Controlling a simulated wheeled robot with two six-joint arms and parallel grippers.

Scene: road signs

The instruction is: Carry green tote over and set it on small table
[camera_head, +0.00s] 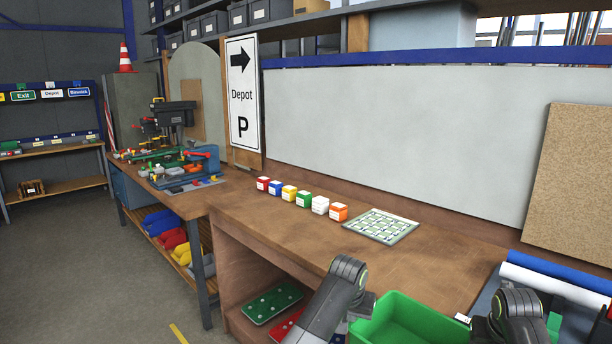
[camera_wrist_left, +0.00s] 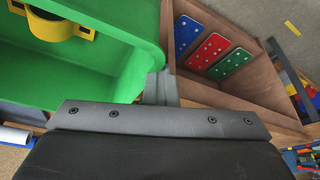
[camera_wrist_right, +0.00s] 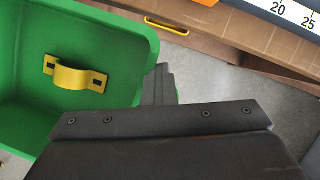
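The green tote (camera_head: 405,322) is at the bottom of the head view, in front of the workbench, its lower part cut off. It also shows in the left wrist view (camera_wrist_left: 100,75) and right wrist view (camera_wrist_right: 110,45), each with a yellow handle (camera_wrist_left: 60,24) (camera_wrist_right: 76,77). My left gripper (camera_head: 362,305) is at the tote's left wall, its narrow fingers (camera_wrist_left: 160,88) closed at the rim. My right gripper (camera_wrist_right: 158,86) is likewise closed at the rim on the other side; its arm partly hides that end. The tote looks empty where visible. I cannot identify the small table.
The wooden workbench (camera_head: 255,217) carries several coloured blocks (camera_head: 303,198) and a green-white grid board (camera_head: 381,226). Red and green panels (camera_head: 272,302) lie on its lower shelf. Blue and white rolls (camera_head: 556,283) lie at right. Open floor (camera_head: 110,285) is at left.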

